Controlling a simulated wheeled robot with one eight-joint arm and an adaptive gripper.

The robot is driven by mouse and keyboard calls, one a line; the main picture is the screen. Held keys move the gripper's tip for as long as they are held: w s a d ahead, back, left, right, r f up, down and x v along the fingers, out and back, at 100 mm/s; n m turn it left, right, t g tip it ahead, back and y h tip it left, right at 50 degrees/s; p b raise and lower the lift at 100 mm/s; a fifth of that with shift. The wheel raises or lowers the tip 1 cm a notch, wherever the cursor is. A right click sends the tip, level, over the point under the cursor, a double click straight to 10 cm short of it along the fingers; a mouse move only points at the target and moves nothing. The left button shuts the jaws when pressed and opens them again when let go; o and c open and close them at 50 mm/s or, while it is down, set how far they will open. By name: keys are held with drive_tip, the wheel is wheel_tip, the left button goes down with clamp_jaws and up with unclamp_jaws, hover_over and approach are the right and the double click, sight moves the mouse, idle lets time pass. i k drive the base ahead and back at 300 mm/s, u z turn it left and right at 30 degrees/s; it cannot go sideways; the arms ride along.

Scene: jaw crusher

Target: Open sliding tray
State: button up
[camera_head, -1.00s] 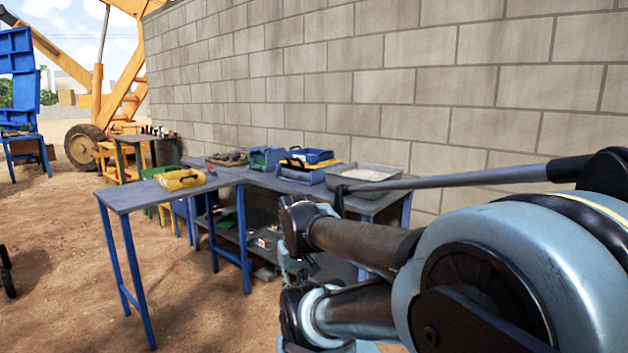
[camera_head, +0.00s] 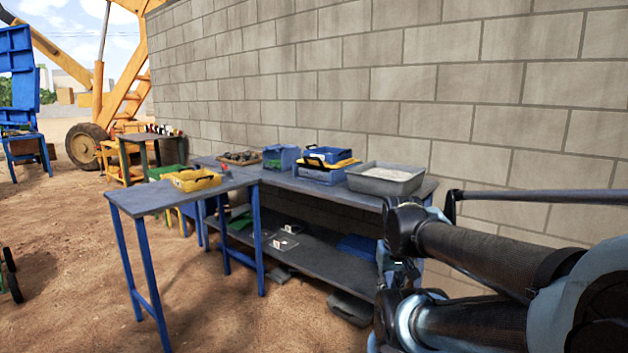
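I cannot tell for sure which thing is the sliding tray. A grey rectangular tray (camera_head: 386,181) with pale material in it sits on the right end of the long bench by the wall. A tall blue frame (camera_head: 18,75) stands at the far left edge, cut off by the picture, and may be part of the crusher. My arm fills the lower right, in front of the bench's right end. My gripper does not show.
The long bench (camera_head: 290,184) carries blue and yellow boxes (camera_head: 327,163) and has a lower shelf (camera_head: 310,252). The narrow blue-legged table (camera_head: 150,197) stands in front. A block wall (camera_head: 400,90) runs behind. Open dirt ground (camera_head: 70,280) lies at the left. A small wheeled thing (camera_head: 10,275) stands at the left edge.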

sight(327, 171)
drive_tip(key=z, duration=0.05)
drive_tip(key=i, duration=1)
drive_tip(key=u, duration=0.05)
